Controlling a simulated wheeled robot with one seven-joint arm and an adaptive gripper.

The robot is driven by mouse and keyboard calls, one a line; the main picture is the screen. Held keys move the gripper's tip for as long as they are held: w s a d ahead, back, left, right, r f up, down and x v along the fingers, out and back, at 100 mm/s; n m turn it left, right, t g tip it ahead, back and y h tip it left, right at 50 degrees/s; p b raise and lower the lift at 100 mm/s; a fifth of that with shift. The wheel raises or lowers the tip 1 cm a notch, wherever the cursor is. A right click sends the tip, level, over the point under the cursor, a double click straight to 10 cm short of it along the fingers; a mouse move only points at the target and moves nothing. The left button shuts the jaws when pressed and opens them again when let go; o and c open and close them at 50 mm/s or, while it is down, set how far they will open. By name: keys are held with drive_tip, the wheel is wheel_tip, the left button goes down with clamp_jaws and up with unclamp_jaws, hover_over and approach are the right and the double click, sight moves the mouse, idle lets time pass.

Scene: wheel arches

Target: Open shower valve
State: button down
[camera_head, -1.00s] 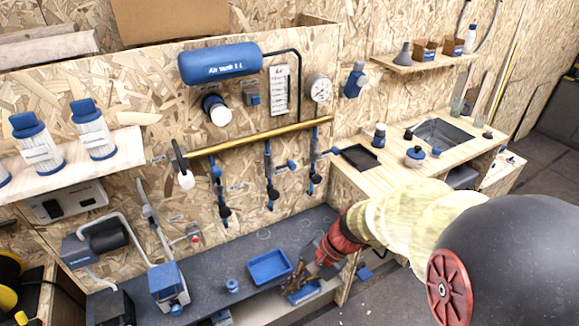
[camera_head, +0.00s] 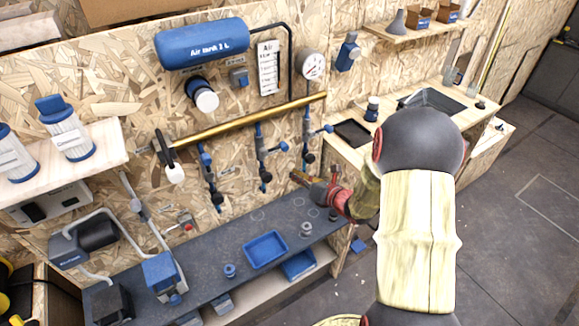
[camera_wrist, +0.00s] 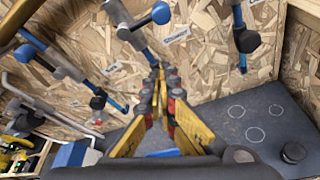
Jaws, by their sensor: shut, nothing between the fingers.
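Three slim blue-and-black valves hang from the brass pipe: a left one (camera_head: 210,180), a middle one (camera_head: 262,155) and a right one (camera_head: 307,138). Their labels are too small to read, so I cannot tell which is the shower valve. My gripper (camera_head: 298,178) is in front of the wall, just below the right valve and right of the middle one. In the wrist view my gripper (camera_wrist: 158,75) has its yellow fingers drawn together at the tips, empty. A valve with a blue knob (camera_wrist: 161,12) shows just beyond the fingertips, and another valve (camera_wrist: 245,40) is to the right. Contact cannot be told.
The brass pipe (camera_head: 245,120) runs along the wall above the valves. Below is a dark bench (camera_head: 200,270) with a blue tray (camera_head: 264,250) and small fittings. A wooden counter with a sink (camera_head: 432,99) stands right. Open floor lies at the right.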

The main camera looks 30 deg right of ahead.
drive_tip(key=b+x, duration=0.2)
drive_tip(key=x, duration=0.8)
drive_tip(key=r, duration=0.1)
drive_tip(key=d+r, duration=0.1)
drive_tip(key=r, duration=0.1)
drive_tip(key=shift+s+d+r, duration=0.3)
drive_tip(key=shift+d+r, duration=0.05)
drive_tip(key=shift+d, duration=0.15)
